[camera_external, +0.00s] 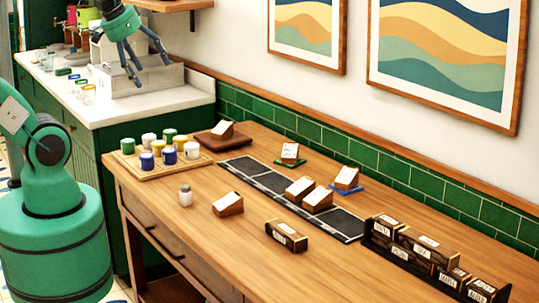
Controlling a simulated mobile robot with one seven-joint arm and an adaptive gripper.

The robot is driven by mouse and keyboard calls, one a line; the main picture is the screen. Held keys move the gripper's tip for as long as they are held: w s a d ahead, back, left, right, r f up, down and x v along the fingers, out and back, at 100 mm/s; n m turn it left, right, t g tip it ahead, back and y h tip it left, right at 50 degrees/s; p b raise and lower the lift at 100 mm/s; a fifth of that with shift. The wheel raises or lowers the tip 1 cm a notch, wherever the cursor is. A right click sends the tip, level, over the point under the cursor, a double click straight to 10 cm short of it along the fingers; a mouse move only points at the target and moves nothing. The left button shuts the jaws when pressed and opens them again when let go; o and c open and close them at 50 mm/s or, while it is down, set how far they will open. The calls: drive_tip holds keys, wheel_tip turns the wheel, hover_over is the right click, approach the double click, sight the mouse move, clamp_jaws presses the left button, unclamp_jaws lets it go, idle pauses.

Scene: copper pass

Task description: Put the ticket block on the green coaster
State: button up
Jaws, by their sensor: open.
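Several wooden wedge blocks with white slanted tops look alike, and I cannot tell which one is the ticket block. One wedge block (290,151) appears to sit on the green coaster (291,163) near the back wall. Another wedge block (228,203) stands on the bare table at the front. Two more, a left one (299,188) and a right one (318,198), stand on the dark strip. One (346,177) is on a blue coaster (347,189). One (222,129) is on a brown board. My gripper (150,72) is open and empty, far left of them, above the white counter.
The brown board (207,142) and a tray of coloured cups (148,172) fill the table's left end. A small white-and-grey jar (185,196) and a dark labelled box (287,236) stand near the front. A dark rack (385,246) of boxes stands right. The front right table is clear.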

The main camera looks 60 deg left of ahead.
drive_tip(key=shift+s+d+f, duration=0.1)
drive_tip(key=shift+s+f, duration=0.1)
drive_tip(key=shift+s, duration=0.35)
drive_tip(key=shift+s+d+f, duration=0.1)
drive_tip(key=shift+s+f, duration=0.1)
drive_tip(key=shift+s, duration=0.3)
wheel_tip(320, 180, down, 3)
drive_tip(key=b, duration=0.2)
drive_tip(key=shift+r+b, duration=0.15)
drive_tip(key=shift+b, duration=0.2)
